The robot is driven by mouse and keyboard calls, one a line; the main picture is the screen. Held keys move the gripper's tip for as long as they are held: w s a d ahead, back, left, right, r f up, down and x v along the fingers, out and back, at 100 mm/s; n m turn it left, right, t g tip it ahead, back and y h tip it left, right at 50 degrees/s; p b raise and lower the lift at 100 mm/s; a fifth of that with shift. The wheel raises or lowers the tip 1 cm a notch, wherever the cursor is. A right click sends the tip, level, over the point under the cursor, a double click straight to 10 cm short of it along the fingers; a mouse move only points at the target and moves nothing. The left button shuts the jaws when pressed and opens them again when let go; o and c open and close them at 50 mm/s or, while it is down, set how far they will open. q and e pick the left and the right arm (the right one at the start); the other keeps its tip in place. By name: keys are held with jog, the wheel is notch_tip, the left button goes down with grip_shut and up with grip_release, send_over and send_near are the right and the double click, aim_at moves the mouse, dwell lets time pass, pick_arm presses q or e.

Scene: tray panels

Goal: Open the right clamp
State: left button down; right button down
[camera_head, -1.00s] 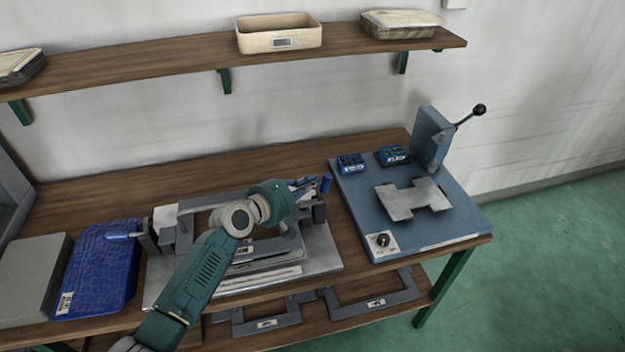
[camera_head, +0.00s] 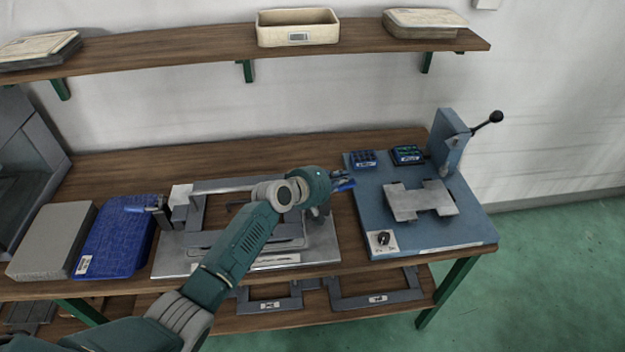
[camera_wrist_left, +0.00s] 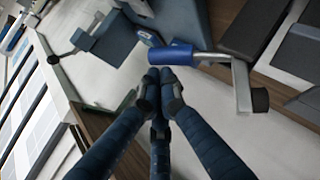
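The right clamp stands at the right end of the grey fixture (camera_head: 170,262), mostly hidden behind my left gripper in the head view. In the left wrist view, the clamp's blue handle (camera_wrist_left: 170,53) sits on a silver rod, with a dark rubber tip (camera_wrist_left: 260,100) at the other end. My left gripper (camera_head: 340,181) is at this handle. In the left wrist view its fingers (camera_wrist_left: 160,82) are drawn together, tips just short of the handle; whether they touch it I cannot tell. The left clamp (camera_head: 160,212) has its blue handle pointing left. My right gripper is not in view.
A blue-grey press (camera_head: 375,225) with a black-knobbed lever (camera_head: 495,117) stands close to the right of my left gripper. A blue tray panel (camera_head: 115,240) and a grey block (camera_head: 50,245) lie at left. A shelf (camera_head: 190,47) runs above.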

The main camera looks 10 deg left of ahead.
pick_arm(q)
jog(key=shift+w+d+f+b, duration=0.15)
jog(key=shift+d+f+b, duration=0.15)
jog(key=shift+d+f, duration=0.25)
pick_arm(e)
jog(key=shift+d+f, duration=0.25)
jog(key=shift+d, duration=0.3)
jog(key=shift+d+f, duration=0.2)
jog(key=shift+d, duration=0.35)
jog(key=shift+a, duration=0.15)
